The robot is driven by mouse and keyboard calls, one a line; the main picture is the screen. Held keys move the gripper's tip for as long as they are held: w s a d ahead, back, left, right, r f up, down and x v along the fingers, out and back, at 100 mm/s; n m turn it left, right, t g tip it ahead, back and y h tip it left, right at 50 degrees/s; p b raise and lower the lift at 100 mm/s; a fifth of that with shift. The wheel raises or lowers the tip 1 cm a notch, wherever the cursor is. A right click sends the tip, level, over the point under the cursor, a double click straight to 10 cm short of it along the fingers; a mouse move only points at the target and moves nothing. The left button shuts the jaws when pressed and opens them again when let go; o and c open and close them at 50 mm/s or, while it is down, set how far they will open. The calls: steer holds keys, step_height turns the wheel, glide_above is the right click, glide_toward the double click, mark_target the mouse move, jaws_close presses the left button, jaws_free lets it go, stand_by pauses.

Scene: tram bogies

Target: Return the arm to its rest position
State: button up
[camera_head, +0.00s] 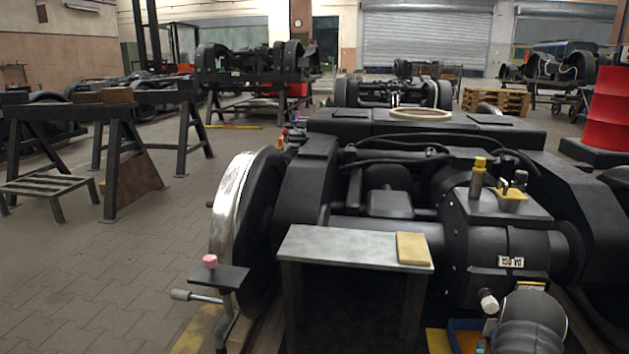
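A dark rounded part (530,322), which looks like a link of my arm, shows at the bottom right edge in front of the bogie. My gripper and its fingers do not show in this view, so I cannot see whether it holds anything. The black tram bogie (510,242) fills the middle and right, with a bright-rimmed wheel (232,195) on its left side.
A grey-topped small table (340,243) stands before the bogie with a yellowish block (412,248) on it. A small bracket plate (222,277) carries a pink knob (210,261). A blue bin (465,336) sits low beside the arm. Paved floor (110,270) at left is clear.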

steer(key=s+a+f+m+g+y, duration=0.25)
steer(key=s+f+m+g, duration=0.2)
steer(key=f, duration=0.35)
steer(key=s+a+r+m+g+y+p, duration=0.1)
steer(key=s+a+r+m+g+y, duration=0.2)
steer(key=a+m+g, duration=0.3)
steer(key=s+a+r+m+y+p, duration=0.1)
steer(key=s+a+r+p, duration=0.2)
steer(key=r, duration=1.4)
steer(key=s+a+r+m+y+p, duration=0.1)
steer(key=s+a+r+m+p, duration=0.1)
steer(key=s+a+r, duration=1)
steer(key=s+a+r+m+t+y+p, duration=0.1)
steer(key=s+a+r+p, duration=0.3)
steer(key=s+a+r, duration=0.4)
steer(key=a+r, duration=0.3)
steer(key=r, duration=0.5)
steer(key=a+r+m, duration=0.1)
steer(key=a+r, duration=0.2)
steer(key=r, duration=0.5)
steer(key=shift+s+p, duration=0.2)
steer(key=shift+p, duration=0.15)
